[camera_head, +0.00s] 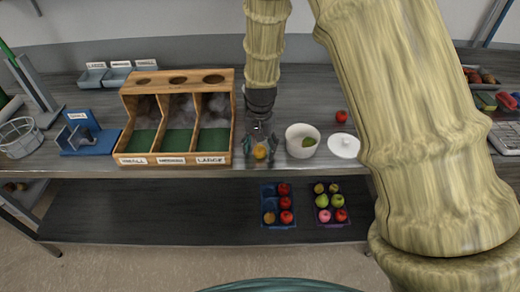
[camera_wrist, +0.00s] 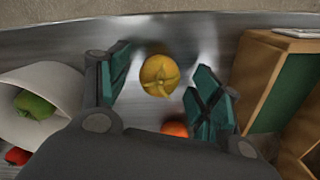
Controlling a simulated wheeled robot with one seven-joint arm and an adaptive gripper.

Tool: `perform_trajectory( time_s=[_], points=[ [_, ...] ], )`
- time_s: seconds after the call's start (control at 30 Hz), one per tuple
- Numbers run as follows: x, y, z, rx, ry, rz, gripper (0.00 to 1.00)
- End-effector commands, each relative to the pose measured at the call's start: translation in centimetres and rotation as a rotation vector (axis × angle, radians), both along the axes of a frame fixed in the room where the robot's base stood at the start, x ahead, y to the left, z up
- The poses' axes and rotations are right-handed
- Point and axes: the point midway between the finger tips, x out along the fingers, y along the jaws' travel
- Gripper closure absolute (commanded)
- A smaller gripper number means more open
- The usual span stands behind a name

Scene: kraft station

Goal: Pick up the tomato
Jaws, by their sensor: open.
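My gripper (camera_head: 261,146) points down over the worktop, its fingers open with nothing held. A yellow-orange round fruit (camera_wrist: 158,75) lies between the fingertips in the wrist view, not visibly gripped; it also shows under my gripper in the head view (camera_head: 260,152). An orange-red round thing (camera_wrist: 175,128) is partly hidden behind the gripper body. A red round fruit (camera_head: 341,116) lies on the worktop behind the white lid; a red piece also shows at the lower left of the wrist view (camera_wrist: 17,156). I cannot tell which of these is the tomato.
A white bowl (camera_head: 291,146) holding a green item stands just right of my gripper, with a white lid (camera_head: 344,146) beyond it. A wooden sorting box (camera_head: 126,105) with three compartments stands close to the left. Trays of fruit (camera_head: 268,203) sit on the lower shelf.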

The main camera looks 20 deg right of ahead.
Motion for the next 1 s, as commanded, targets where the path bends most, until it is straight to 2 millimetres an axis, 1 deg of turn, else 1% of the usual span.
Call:
perform_trajectory(
  time_s=[0.1,0.37,0.47,0.6,0.63,1.0],
  points=[
    [-0.04,0.02,-0.54,0.000,0.001,0.000,0.36],
    [0.00,0.02,-0.68,0.000,0.000,0.000,0.36],
    [-0.01,0.03,-0.67,0.000,0.000,0.000,0.52],
    [-0.01,0.02,-0.67,0.000,0.000,0.000,0.78],
    [-0.01,0.02,-0.66,0.000,0.000,0.000,0.81],
    [0.01,0.02,-0.49,0.000,0.000,0.000,0.82]
  ],
)
